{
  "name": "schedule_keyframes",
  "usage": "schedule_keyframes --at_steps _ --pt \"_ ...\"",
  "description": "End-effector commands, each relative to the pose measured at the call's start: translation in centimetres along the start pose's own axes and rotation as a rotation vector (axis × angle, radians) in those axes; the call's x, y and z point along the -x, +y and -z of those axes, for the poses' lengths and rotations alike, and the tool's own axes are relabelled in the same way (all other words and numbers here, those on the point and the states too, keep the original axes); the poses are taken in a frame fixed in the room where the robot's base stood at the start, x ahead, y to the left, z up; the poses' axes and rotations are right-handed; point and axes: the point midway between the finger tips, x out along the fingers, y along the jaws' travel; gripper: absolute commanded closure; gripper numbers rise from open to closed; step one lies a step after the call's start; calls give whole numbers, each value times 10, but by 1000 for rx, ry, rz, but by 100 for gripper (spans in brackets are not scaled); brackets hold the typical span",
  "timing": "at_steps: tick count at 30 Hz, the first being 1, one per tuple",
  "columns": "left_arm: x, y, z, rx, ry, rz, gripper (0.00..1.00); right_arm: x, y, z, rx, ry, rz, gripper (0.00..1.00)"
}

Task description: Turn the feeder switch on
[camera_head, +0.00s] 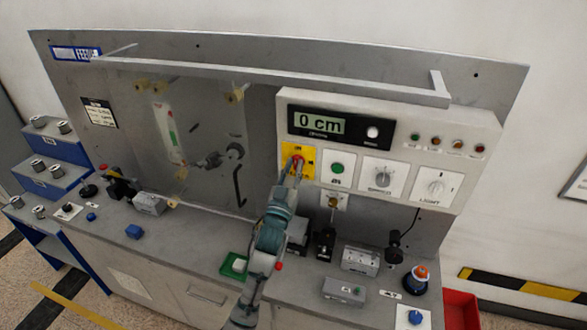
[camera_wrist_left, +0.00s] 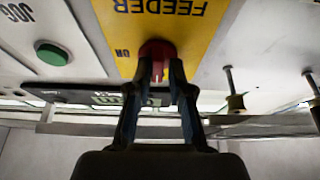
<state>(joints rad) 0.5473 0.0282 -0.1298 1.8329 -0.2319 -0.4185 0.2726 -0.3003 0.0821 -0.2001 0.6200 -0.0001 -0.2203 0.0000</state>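The feeder switch is a red knob on a yellow plate (camera_head: 289,160) on the grey control panel. My left gripper (camera_head: 297,168) reaches up to it from below and covers most of the knob in the head view. My right gripper is in neither view.
A green JOG button (camera_head: 337,169), a SPEED dial (camera_head: 382,173) and a LIGHT dial (camera_head: 435,188) sit right of the switch. The display (camera_head: 320,124) reads 0 cm. A rail (camera_head: 270,75) juts out above. Small fixtures and a green tray (camera_head: 234,265) stand on the counter below.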

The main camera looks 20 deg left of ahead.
Motion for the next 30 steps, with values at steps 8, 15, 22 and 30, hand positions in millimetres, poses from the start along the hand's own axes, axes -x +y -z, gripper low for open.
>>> schedule_keyframes --at_steps 8,15,22,30 --pt "0 0 0 -1 0 -1 100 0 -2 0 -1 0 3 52" --pt "0 0 2 -44 0 -19 100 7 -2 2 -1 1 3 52" --pt "-1 -1 4 -174 -1 -72 100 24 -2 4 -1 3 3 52" --pt "-2 -2 5 -405 -1 -168 100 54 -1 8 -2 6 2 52"
